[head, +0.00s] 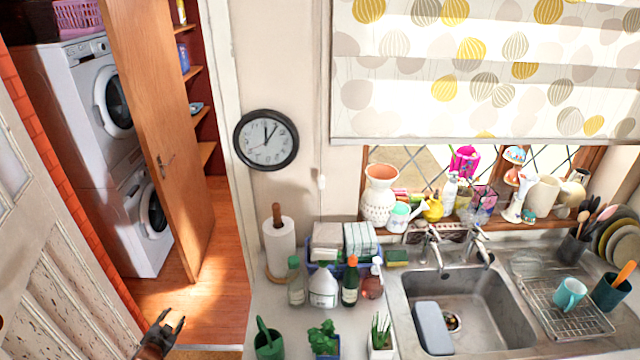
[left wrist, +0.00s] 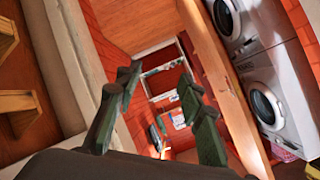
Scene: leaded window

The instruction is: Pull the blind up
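The blind (head: 400,110) is pale fabric with yellow, grey and beige leaf shapes. It hangs over the upper part of the window in the head view, its lower edge above the sill items. A thin cord with a small white pull (head: 322,181) hangs at its left, against the wall. My left gripper (head: 172,320) is low at the left of the head view, well away from the cord and blind. The left wrist view shows its two fingers (left wrist: 160,88) spread apart with nothing between them. My right gripper is in neither view.
A counter (head: 265,300) below the cord holds a paper towel roll (head: 278,248), bottles and plants. A sink (head: 470,300) is at the right. Vases and ornaments crowd the sill. A wall clock (head: 266,140) hangs left of the cord. An open wooden door (head: 160,120) stands at left.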

